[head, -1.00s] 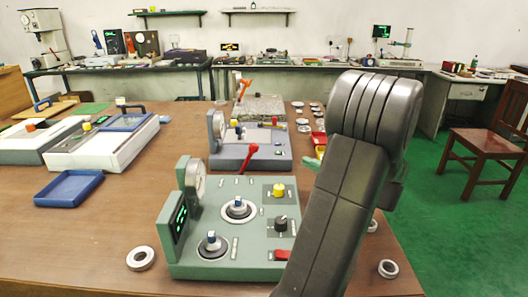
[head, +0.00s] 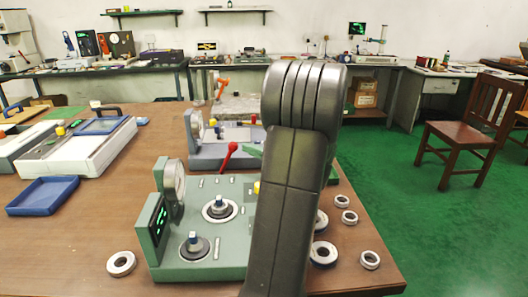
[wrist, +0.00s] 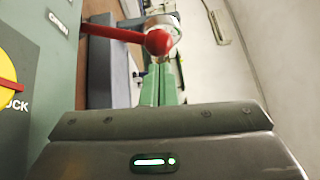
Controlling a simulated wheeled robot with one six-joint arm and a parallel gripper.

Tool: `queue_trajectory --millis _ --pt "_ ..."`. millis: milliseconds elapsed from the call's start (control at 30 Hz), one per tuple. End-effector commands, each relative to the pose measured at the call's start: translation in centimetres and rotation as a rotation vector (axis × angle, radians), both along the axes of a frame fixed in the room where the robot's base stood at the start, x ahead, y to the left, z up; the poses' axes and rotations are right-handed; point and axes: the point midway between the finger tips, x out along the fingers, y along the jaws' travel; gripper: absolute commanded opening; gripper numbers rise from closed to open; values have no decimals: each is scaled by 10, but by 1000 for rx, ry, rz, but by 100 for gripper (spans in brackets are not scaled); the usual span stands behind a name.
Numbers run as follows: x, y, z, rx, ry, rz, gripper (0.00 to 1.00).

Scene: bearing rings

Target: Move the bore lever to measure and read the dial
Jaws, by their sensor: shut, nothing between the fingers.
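The green bore gauge (head: 190,262) stands on the brown table in the head view, with a round dial (head: 180,183) on its left side, seen nearly edge-on. The red lever (head: 229,154) with a ball end rises behind its back edge. In the wrist view the lever (wrist: 115,33) crosses the upper left and its ball (wrist: 158,41) is beyond my fingertips. My gripper (wrist: 164,72) is shut and empty, its green fingers apparently close to the ball; contact cannot be told. My arm hides the gauge's right part. The dial's reading is not legible.
A green-lit display (head: 160,222) is left of the dial. A blue-grey gauge (head: 205,160) stands behind. A blue tray (head: 42,196) lies left.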

Motion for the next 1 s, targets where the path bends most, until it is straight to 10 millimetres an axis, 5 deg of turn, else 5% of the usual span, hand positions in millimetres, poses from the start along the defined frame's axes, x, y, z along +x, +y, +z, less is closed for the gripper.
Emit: queue_trajectory --millis 633,1000 --pt "-2 9 4 -23 -1 2 0" --pt "-2 36 25 -237 -6 4 0"
